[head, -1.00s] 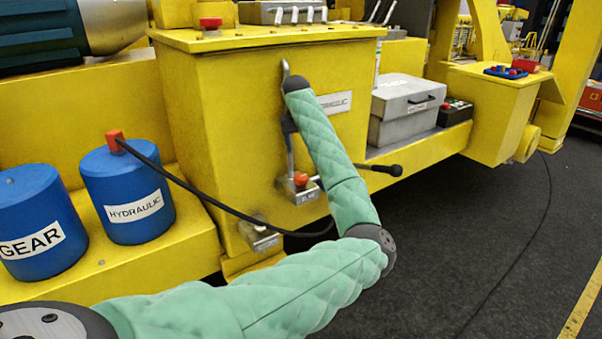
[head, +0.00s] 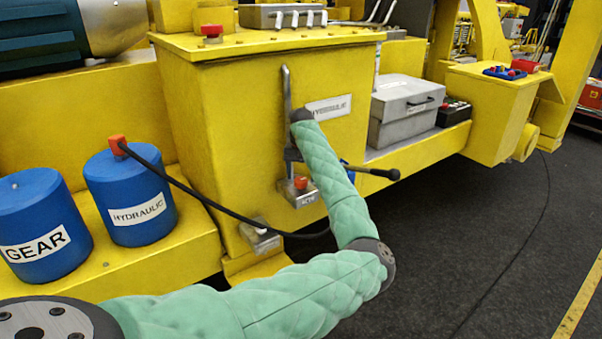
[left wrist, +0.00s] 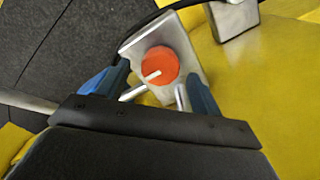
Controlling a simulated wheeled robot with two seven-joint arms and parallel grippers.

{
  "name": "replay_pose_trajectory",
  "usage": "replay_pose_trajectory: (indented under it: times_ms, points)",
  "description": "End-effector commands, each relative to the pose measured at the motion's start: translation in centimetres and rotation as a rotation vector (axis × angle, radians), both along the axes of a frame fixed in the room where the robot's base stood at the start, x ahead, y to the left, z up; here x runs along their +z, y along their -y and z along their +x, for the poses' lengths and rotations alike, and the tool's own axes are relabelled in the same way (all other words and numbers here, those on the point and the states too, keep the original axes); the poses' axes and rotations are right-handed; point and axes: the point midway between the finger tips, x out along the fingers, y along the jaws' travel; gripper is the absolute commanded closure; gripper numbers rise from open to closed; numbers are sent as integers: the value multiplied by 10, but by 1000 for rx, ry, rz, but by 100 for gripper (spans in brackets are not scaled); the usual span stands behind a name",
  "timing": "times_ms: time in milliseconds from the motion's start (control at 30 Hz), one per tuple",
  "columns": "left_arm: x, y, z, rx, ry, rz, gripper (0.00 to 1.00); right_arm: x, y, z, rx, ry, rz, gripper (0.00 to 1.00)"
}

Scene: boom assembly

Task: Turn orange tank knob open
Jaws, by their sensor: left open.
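The orange tank knob (head: 302,183) sits on a small metal block (head: 304,196) low on the front of the yellow hydraulic tank (head: 230,110). In the left wrist view the knob (left wrist: 160,66) is round, with a pale bar mark, on a grey metal plate (left wrist: 186,52). My left gripper (left wrist: 158,94) is open, with blue fingers and metal tips. The knob shows just beyond the gap between the tips, with no clear contact. In the head view my left gripper (head: 292,158) is dark and partly hidden by my arm, just above the knob. My right gripper is not in view.
A black hose (head: 200,194) runs from the blue hydraulic drum (head: 128,190) past the tank's front. A second metal fitting (head: 262,238) is lower left of the knob. A rod with a black end (head: 392,174) sticks out right. The dark floor (head: 470,250) is clear.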

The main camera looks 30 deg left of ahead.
Motion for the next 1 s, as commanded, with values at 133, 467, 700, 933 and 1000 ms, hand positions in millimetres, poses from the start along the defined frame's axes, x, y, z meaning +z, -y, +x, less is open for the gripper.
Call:
replay_pose_trajectory:
  times_ms: [133,467,700,933,1000]
  points:
    - [-10,0,0,1,-1,0,34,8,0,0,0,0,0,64]
    - [-15,0,0,1,1,0,34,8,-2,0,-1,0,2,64]
    - [-15,0,0,1,1,0,78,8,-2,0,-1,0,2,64]
    - [-15,0,0,13,1,1,78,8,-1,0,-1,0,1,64]
    - [-15,0,0,29,1,1,78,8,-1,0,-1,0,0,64]
